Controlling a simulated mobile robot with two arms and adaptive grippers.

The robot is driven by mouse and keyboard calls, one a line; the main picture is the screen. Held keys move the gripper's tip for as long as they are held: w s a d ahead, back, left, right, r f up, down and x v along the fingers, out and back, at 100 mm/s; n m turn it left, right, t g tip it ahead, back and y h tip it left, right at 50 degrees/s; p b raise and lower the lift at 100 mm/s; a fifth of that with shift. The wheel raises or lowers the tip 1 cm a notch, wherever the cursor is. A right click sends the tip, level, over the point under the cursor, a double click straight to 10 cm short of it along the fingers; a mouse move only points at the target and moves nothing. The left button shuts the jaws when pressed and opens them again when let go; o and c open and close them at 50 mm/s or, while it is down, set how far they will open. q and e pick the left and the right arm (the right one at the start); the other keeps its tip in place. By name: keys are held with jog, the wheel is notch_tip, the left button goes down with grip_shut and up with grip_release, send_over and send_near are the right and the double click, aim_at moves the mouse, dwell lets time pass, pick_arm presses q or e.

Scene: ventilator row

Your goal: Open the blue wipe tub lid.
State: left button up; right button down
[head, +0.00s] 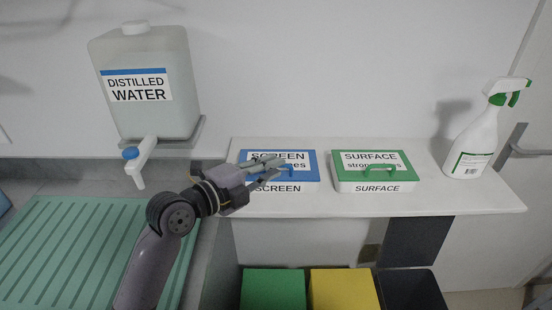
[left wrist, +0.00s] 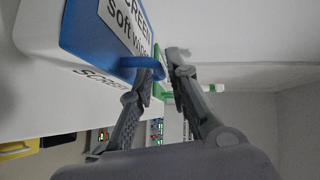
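The blue-lidded wipe tub (head: 313,178), labelled SCREEN, sits at the left of the white shelf. Its lid looks closed and flat. In the left wrist view the blue lid (left wrist: 82,30) fills the upper left, and its blue handle (left wrist: 143,62) reaches between my fingertips. My left gripper (head: 282,167) comes in from the left over this lid, hiding part of the label and handle. In the left wrist view my left gripper (left wrist: 163,68) has its fingers drawn close together, one on each side of the handle, and looks shut on it. My right gripper is not in view.
A green-lidded SURFACE tub (head: 375,185) stands close to the right, with a spray bottle (head: 475,143) beyond it. A distilled water container (head: 150,110) with a tap is at the left. Green, yellow and dark bins (head: 343,290) are below the shelf (head: 435,203).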

pick_arm(q)
jog(key=shift+w+d+f, duration=0.15)
jog(key=shift+w+d, duration=0.15)
jog(key=shift+w, duration=0.2)
jog(key=shift+w+d+f, duration=0.1)
jog(key=shift+w+d, duration=0.2)
jog(key=shift+w, duration=0.2)
jog(key=shift+s, duration=0.1)
jog(key=shift+c, duration=0.5)
grip_shut()
